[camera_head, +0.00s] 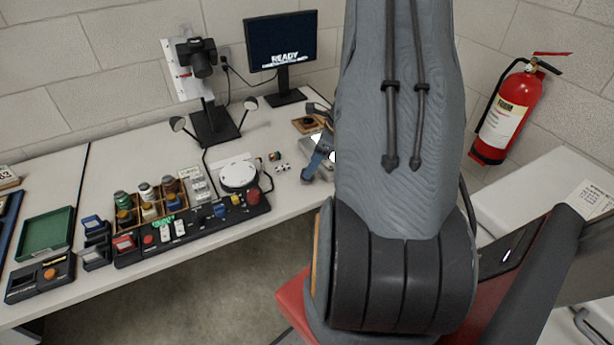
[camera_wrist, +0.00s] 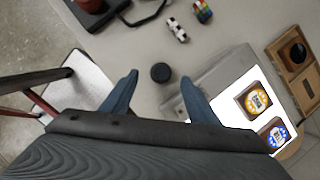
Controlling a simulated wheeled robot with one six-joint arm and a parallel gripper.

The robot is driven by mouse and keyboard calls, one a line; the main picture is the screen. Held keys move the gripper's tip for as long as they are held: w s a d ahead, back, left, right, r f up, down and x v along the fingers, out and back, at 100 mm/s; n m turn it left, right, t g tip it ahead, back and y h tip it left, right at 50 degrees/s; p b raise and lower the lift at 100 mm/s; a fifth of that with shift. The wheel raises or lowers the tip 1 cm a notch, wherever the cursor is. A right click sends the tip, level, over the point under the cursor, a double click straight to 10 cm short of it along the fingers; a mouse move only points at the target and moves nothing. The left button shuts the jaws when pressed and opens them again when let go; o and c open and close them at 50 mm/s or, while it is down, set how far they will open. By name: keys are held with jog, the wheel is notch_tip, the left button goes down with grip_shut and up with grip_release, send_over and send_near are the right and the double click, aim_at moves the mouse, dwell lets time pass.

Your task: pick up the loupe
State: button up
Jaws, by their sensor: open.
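A small black round thing, which looks like the loupe (camera_wrist: 160,72), stands on the pale table in the wrist view. It shows between the two blue-grey fingertips of my gripper (camera_wrist: 159,80), with a gap on both sides, and nothing touches it. My gripper is open and empty. How high the fingertips are above the table is hard to tell. In the head view, my gripper (camera_head: 315,164) is over the right part of the bench, partly behind my arm. I cannot make out the loupe there.
A colourful cube (camera_wrist: 202,11) and a black-and-white piece (camera_wrist: 177,30) lie farther off.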

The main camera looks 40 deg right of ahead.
jog(key=shift+p+x, duration=0.7)
jog(key=shift+x, duration=1.95)
jog(key=shift+d, duration=0.1)
jog(key=c, duration=1.1)
jog(key=shift+r, duration=0.1)
